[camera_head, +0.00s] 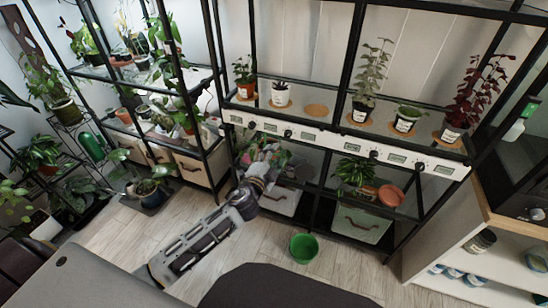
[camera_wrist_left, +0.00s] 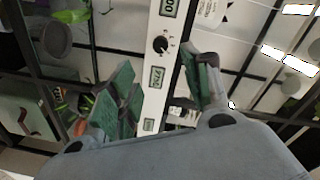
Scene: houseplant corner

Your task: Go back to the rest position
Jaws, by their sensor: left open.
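My left arm reaches up from the bottom left of the head view. Its gripper (camera_head: 264,156) is in front of the lower part of the middle shelf rack, just below the white strip of dials. In the left wrist view the gripper (camera_wrist_left: 162,88) has its two greenish fingers spread apart with nothing between them. The white dial strip (camera_wrist_left: 159,68) shows behind the gap between the fingers. What lies directly behind the gripper on the lower shelf is partly hidden. My right gripper is not in view.
Potted plants stand on the rack above the strip, including a dark red one (camera_head: 476,92). A lower plant (camera_head: 354,172) stands right of the gripper. A green bucket (camera_head: 304,248) is on the floor (camera_head: 262,238). A white cabinet (camera_head: 452,255) stands at right.

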